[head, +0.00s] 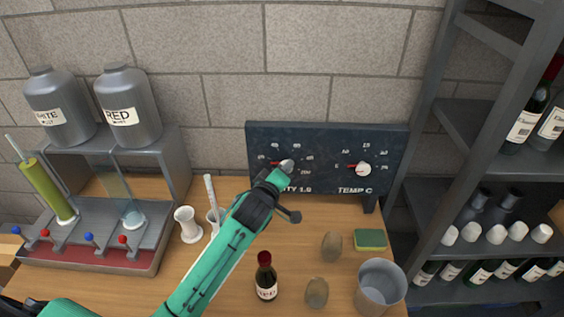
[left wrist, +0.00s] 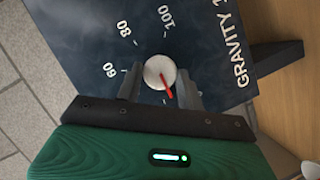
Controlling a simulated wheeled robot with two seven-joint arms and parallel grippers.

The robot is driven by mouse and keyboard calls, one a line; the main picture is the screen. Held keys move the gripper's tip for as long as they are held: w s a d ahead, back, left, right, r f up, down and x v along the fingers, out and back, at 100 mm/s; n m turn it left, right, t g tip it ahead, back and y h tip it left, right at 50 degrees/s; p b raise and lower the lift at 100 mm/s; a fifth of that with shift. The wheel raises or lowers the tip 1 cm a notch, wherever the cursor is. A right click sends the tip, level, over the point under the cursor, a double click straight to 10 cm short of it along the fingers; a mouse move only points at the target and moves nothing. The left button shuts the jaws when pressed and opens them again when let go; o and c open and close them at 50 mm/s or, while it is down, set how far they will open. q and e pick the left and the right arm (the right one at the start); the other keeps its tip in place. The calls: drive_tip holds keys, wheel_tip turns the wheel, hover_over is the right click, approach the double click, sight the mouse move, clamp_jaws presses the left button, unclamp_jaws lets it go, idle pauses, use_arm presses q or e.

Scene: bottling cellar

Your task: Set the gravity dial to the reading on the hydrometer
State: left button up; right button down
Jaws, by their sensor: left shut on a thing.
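The dark dial panel (head: 325,150) stands at the back of the table, with a gravity dial on its left and a temperature dial (head: 364,169) on its right. My left gripper (head: 284,172) is shut on the pale round knob of the gravity dial. In the left wrist view the gravity knob (left wrist: 159,72) sits between the two fingers; its red pointer aims down, away from the visible 60, 80 and 100. In the head view the pointer aims left. A tilted yellow-green cylinder with a thin pale stem (head: 45,187), possibly the hydrometer, stands at far left; its reading is too small to read. My right gripper is out of view.
A filling stand (head: 178,165) with two grey canisters is at the left. A white vessel (head: 187,224), a wine bottle (head: 266,278), two brownish lumps, a sponge (head: 370,240) and a grey bucket (head: 381,287) are on the table. A bottle shelf (head: 455,150) rises at right.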

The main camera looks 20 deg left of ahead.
use_arm(q)
drive_tip(key=shift+w+d+r+m+g+y+p, duration=0.15)
drive_tip(key=shift+m+g+y+p, duration=0.3)
drive_tip(key=shift+m+y+p, duration=0.85)
drive_tip(key=shift+s+d+f+m+g+y+p, duration=0.15)
drive_tip(key=shift+m+g+y+p, duration=0.3)
drive_tip(key=shift+m+p, duration=0.9)
drive_tip(key=shift+w+d+r+m+g+y+p, duration=0.15)
drive_tip(key=shift+m+g+y+p, duration=0.5)
drive_tip(key=shift+m, duration=1.2)
drive_tip(key=shift+t+y, duration=0.25)
drive_tip(key=shift+y, duration=0.05)
drive_tip(key=o, duration=1)
drive_tip(key=shift+c, duration=0.2)
